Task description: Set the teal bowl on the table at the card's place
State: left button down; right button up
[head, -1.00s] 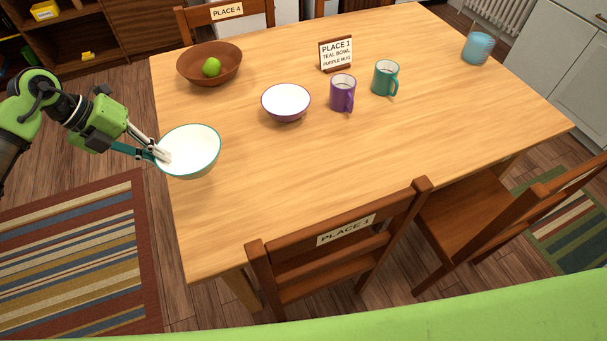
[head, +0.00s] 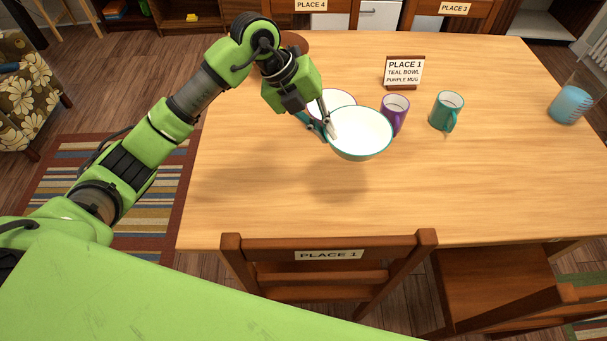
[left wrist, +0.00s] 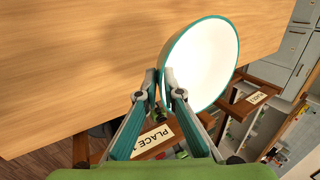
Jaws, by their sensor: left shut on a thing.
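The teal bowl (head: 362,136), white inside with a teal rim, is in the air above the table (head: 260,205). My left gripper (head: 329,129) is shut on its left rim. The left wrist view also shows the bowl (left wrist: 205,62) and the fingers (left wrist: 163,100) on its rim. The card (head: 404,73) reads PLACE 1, teal bowl, purple mug, and stands on the table behind the mugs. The chair labelled PLACE 1 (head: 329,255) is at the near table edge. The purple mug (head: 394,112) is just behind the held bowl, partly covered by it. My right gripper is not in view.
A purple-rimmed bowl (head: 336,98) sits behind the held bowl, partly hidden. A teal mug (head: 446,111) stands right of the purple mug, and a blue glass (head: 570,105) at far right. A brown bowl (head: 296,40) is mostly hidden behind my arm. The table's near part is clear.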

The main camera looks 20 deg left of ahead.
pick_arm(q)
jog(key=s+a+f+p, duration=0.1)
jog(key=a+f, duration=0.2)
jog(key=a, duration=0.1)
jog(key=s+a+f+p, duration=0.1)
jog(key=s+a+f, duration=0.1)
jog(key=a+f, duration=0.1)
jog(key=s+a+f+p, duration=0.1)
jog(key=s+a+f, duration=0.1)
jog(key=a, duration=0.3)
jog(key=shift+s+a+f, duration=0.15)
jog(key=shift+s+f, duration=0.1)
jog(key=shift+f, duration=0.25)
jog(key=f, duration=0.1)
jog(key=f+p, duration=0.1)
jog(key=f, duration=0.1)
jog(key=shift+s+a, duration=0.15)
jog(key=shift+a, duration=0.15)
jog(key=shift+f, duration=0.45)
jog(key=c, duration=2.4)
grip_release()
jog(key=shift+o, duration=1.1)
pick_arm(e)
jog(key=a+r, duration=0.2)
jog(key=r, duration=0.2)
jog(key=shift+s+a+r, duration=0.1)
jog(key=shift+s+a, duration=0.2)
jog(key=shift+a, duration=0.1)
